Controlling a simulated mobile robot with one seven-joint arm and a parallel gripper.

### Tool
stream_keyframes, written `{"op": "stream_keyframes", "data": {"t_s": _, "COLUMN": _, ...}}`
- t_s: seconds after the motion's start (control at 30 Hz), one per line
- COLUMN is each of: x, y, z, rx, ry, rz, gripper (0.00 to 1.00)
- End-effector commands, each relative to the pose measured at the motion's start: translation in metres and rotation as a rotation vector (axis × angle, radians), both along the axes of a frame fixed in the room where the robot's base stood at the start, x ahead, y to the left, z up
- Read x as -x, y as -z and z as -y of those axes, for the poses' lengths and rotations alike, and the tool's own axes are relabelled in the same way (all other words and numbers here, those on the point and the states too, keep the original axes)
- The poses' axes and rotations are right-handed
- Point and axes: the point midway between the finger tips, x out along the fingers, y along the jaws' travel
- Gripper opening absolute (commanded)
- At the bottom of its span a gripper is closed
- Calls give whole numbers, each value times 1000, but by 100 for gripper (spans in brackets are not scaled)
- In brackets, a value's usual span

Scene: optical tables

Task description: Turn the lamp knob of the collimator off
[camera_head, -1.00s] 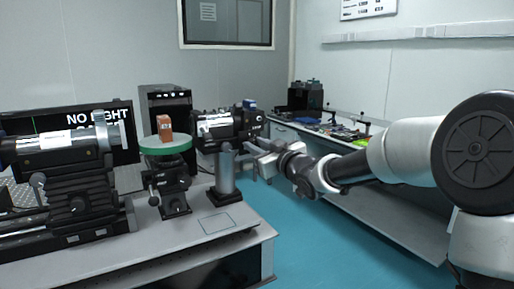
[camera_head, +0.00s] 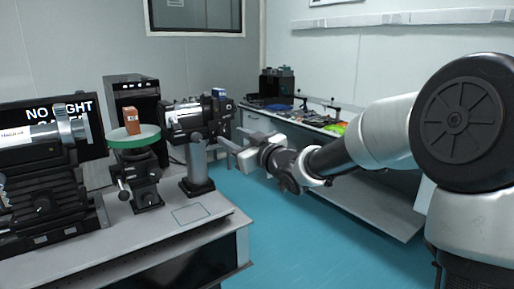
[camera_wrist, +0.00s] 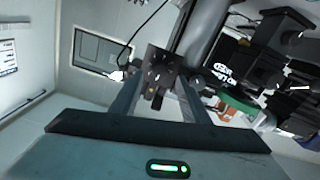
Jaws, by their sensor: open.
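The collimator (camera_head: 185,116) is a silver and black tube on a post at the right end of the near table. Its black lamp end (camera_head: 216,108) points right. My gripper (camera_head: 229,143) is open and empty, just right of the post and below the lamp end. In the wrist view the open fingers (camera_wrist: 157,100) stand on either side of a black block with small knobs (camera_wrist: 157,76), beyond the fingertips. The collimator's silver tube (camera_wrist: 204,30) runs up from it. I cannot make out which knob is the lamp knob, nor its setting.
A green-topped stage (camera_head: 132,138) with an orange block (camera_head: 131,121) stands left of the collimator. A black and silver instrument (camera_head: 45,165) is at far left, before a monitor (camera_head: 88,104) reading "NO LIGHT". A cluttered bench (camera_head: 300,118) runs along the right wall; floor between is free.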

Motion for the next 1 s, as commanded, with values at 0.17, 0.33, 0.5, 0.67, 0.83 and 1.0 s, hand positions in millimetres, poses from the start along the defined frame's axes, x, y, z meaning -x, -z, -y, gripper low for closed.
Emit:
{"op": "stream_keyframes", "data": {"t_s": 0.17, "x": 38, "y": -3, "z": 27, "rx": 5, "ry": 5, "rz": 1, "gripper": 42}}
{"op": "stream_keyframes", "data": {"t_s": 0.33, "x": 71, "y": -3, "z": 49, "rx": 2, "ry": 4, "rz": 0, "gripper": 42}}
{"op": "stream_keyframes", "data": {"t_s": 0.5, "x": 96, "y": -2, "z": 66, "rx": 3, "ry": 2, "rz": 0, "gripper": 42}}
{"op": "stream_keyframes", "data": {"t_s": 0.67, "x": 108, "y": -1, "z": 74, "rx": 2, "ry": 2, "rz": 1, "gripper": 42}}
{"op": "stream_keyframes", "data": {"t_s": 0.83, "x": 111, "y": 0, "z": 75, "rx": 0, "ry": 1, "rz": 0, "gripper": 42}}
{"op": "stream_keyframes", "data": {"t_s": 1.0, "x": 111, "y": 0, "z": 75, "rx": 1, "ry": 0, "rz": 1, "gripper": 42}}
